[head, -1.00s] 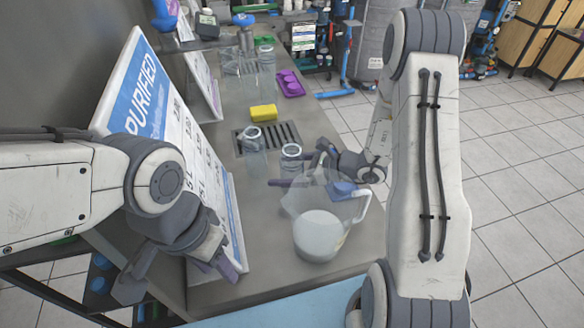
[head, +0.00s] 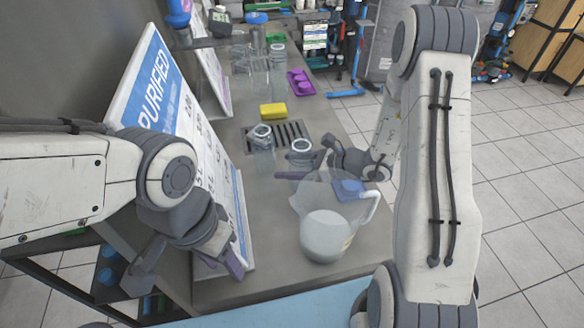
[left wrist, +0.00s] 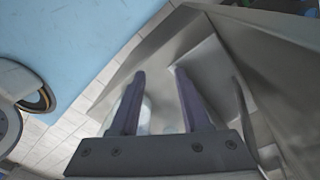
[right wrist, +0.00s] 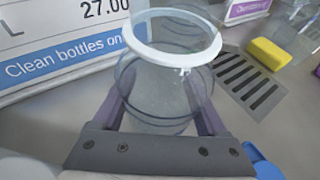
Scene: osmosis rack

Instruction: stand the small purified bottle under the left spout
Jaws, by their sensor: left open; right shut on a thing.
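A small clear bottle with a pale ring at its neck (head: 301,146) is between the fingers of my right gripper (head: 309,168); it looks upright, and I cannot tell whether it touches the counter. In the right wrist view it (right wrist: 172,45) fills the space between the purple fingers. A second clear bottle (head: 263,152) stands to its left, at the near end of the drain grate. My left gripper (head: 196,268) is open and empty, low beside the PURIFIED sign (head: 168,95), and its fingers show apart in the left wrist view (left wrist: 160,75). I cannot make out a left spout.
A clear pitcher (head: 326,236) with a handle stands nearest on the grey counter. A dark drain grate (head: 291,134), yellow sponge (head: 273,110) and purple tray (head: 301,82) lie beyond. More clear glassware (head: 258,70) stands further back. The counter left of the pitcher is bare.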

